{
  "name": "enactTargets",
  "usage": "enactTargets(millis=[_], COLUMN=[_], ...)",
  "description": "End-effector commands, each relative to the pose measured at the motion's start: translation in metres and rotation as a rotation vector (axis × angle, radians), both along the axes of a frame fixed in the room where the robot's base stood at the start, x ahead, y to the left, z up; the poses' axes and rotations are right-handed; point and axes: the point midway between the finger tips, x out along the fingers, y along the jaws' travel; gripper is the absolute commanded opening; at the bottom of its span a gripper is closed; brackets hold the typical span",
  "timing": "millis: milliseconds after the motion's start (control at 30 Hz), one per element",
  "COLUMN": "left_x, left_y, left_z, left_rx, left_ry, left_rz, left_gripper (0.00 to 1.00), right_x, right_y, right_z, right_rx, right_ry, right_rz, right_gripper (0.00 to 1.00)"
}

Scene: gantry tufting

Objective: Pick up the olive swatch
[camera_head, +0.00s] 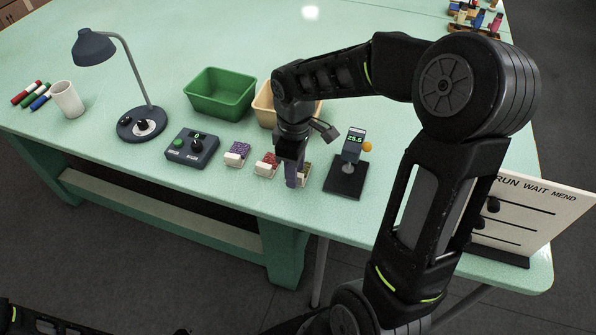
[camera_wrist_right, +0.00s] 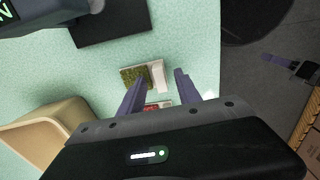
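The olive swatch (camera_head: 305,174) lies on the mint-green table (camera_head: 170,48), partly hidden behind my right gripper (camera_head: 291,184) in the head view. In the right wrist view the olive swatch (camera_wrist_right: 134,75) is a dark green textured piece with a white block (camera_wrist_right: 159,75) at its side. My right gripper (camera_wrist_right: 160,78) is open, its two purple fingers apart, with the white block showing between the tips. I cannot tell whether the fingers touch it. My left gripper is not in view.
A red swatch (camera_head: 266,164) and a purple swatch (camera_head: 236,154) lie to the left in the head view. A green bin (camera_head: 222,92) and a tan bin (camera_head: 264,103) stand behind. A gauge on a black base (camera_head: 345,180) stands close on the right.

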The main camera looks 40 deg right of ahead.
Motion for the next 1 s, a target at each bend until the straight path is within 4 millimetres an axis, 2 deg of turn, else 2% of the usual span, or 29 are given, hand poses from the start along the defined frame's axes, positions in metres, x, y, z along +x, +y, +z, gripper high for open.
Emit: enactTargets(millis=[100, 633, 1000], left_x=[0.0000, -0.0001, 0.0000], left_y=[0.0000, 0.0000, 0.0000], left_z=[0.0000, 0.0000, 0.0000], left_rx=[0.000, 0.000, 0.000], left_ry=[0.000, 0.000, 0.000], left_rz=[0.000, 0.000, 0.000], left_gripper=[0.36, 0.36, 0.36], right_x=[-0.0001, 0.0001, 0.0001], right_y=[0.0001, 0.0002, 0.0002], right_z=[-0.0050, -0.0042, -0.0042], right_rx=[0.000, 0.001, 0.001], right_ry=[0.000, -0.001, -0.001], right_rz=[0.001, 0.000, 0.000], right_gripper=[0.40, 0.40, 0.11])
